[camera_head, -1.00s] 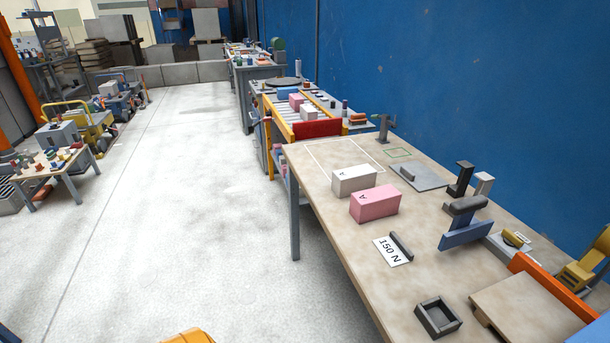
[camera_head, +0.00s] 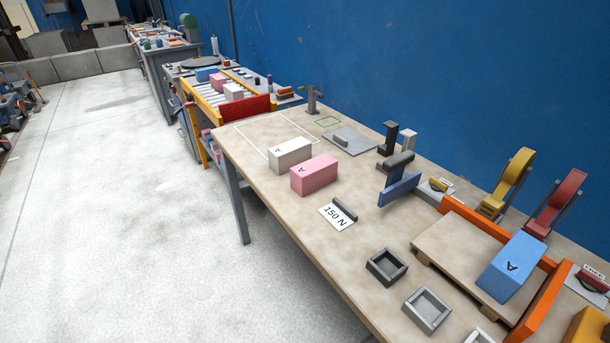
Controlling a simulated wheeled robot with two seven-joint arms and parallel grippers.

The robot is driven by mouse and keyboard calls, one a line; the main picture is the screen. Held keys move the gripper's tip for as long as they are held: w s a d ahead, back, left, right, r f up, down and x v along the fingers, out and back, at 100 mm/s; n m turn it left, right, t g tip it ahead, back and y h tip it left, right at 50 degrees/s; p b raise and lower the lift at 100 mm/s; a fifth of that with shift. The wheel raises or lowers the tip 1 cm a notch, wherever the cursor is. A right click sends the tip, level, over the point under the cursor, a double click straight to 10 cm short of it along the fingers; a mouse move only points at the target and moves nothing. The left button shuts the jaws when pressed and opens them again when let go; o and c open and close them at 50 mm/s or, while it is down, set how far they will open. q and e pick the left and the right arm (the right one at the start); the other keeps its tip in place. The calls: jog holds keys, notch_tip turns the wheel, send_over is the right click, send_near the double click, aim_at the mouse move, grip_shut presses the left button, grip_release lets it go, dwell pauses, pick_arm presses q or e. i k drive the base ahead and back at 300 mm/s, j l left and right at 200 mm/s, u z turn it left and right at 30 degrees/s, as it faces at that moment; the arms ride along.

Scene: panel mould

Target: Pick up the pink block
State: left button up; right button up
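The pink block (camera_head: 314,174) lies on the beige workbench (camera_head: 270,207), near its left long edge. It is a box with a dark letter A on its top. A white block (camera_head: 290,155) of similar shape, also lettered A, sits just behind it. Neither of my grippers can be made out in the head view. A small yellow piece (camera_head: 590,328) at the bottom right corner is cut off, and I cannot tell what it is.
A "150 N" card (camera_head: 336,217) lies in front of the pink block. Dark and grey square trays (camera_head: 387,267) stand nearer. A blue block (camera_head: 511,267) sits between orange rails at the right. A blue wall bounds the bench's far side. Open floor (camera_head: 120,200) lies left.

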aim_at(311, 174)
jog(key=i+j+z, duration=0.3)
jog(key=j+z, duration=0.15)
jog(key=i+j+z, duration=0.2)
jog(key=j+z, duration=0.25)
jog(key=j, duration=0.25)
jog(key=i+j+z, duration=0.1)
jog(key=j+z, duration=0.4)
jog(key=j, duration=0.15)
jog(key=j+z, duration=0.45)
jog(key=j, duration=0.2)
jog(key=k+j+z, duration=0.15)
jog(key=j+z, duration=0.3)
jog(key=j, duration=0.2)
